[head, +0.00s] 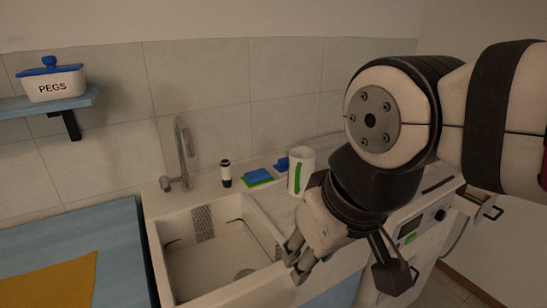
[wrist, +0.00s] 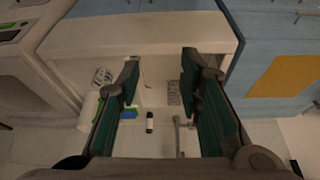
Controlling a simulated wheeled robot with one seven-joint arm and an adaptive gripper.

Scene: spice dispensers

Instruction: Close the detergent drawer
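The white washing machine (head: 412,235) stands right of the sink, partly hidden behind my arm. What looks like the detergent drawer (head: 487,207) sticks out at its far right end, with small coloured bits in or by it. My gripper (head: 294,262) is over the right edge of the sink, well left of the drawer and apart from it. In the wrist view my gripper (wrist: 161,60) has its two fingers wide apart with nothing between them. The drawer cannot be made out in the wrist view.
The white sink (head: 163,250) with its tap (head: 184,150) lies below and left of my gripper. A white mug (head: 301,172), a blue sponge (head: 258,176) and a dark-and-white bottle (head: 226,173) stand behind it. A shelf (head: 40,104) holds a pegs box (head: 52,82).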

